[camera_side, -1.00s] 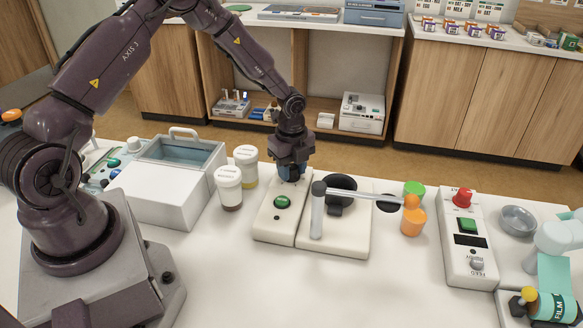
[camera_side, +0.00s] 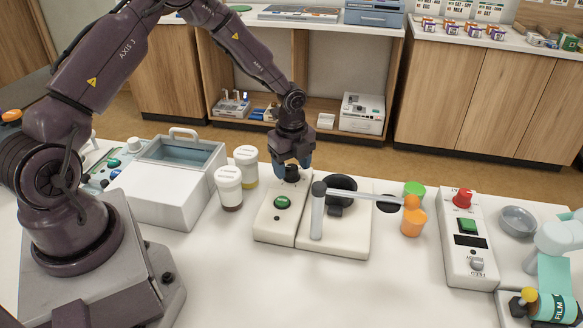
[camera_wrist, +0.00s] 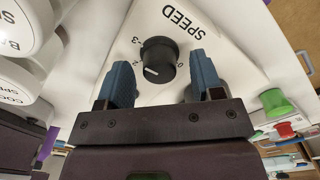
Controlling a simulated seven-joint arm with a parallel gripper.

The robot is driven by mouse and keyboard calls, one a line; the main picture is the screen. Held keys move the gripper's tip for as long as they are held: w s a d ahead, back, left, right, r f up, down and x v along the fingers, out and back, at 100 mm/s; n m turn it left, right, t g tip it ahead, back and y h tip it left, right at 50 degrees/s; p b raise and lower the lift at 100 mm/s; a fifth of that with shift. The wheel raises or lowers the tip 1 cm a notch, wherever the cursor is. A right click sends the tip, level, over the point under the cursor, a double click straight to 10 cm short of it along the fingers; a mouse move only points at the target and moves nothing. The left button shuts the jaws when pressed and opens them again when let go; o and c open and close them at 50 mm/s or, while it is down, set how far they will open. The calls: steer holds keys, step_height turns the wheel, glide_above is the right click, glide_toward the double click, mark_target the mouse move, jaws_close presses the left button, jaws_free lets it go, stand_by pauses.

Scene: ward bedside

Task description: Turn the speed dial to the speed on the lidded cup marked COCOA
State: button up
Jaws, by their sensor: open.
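The black speed dial (camera_side: 291,174) stands at the back of a white control unit. In the wrist view the dial (camera_wrist: 158,59) has a white pointer line aimed to the lower left, just below the printed 2; 3 and 0 also show. A 1 is not visible. My gripper (camera_wrist: 158,78) is open, with one blue finger on each side of the dial; whether they touch it is unclear. In the side view my gripper (camera_side: 292,162) is over the dial. A lidded cup marked COCOA (camera_wrist: 14,82) is partly in the wrist view; its speed is cut off.
A white base with a grey post (camera_side: 318,212) adjoins the unit's right side. A white bin (camera_side: 160,195) is further left.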

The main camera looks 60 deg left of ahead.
mark_target(292, 167)
step_height(292, 167, up, 12)
stand_by(0.3)
steer(key=s+d+r+n+t, duration=0.2)
steer(key=s+d+r+n, duration=0.2)
steer(key=s+r+n, duration=0.4)
steer(key=s+d+r+n+t, duration=0.3)
steer(key=s+r+n, duration=0.6)
steer(key=s, duration=0.6)
steer(key=shift+d+n+t, duration=0.3)
steer(key=shift+d+n, duration=0.2)
steer(key=shift+d, duration=0.8)
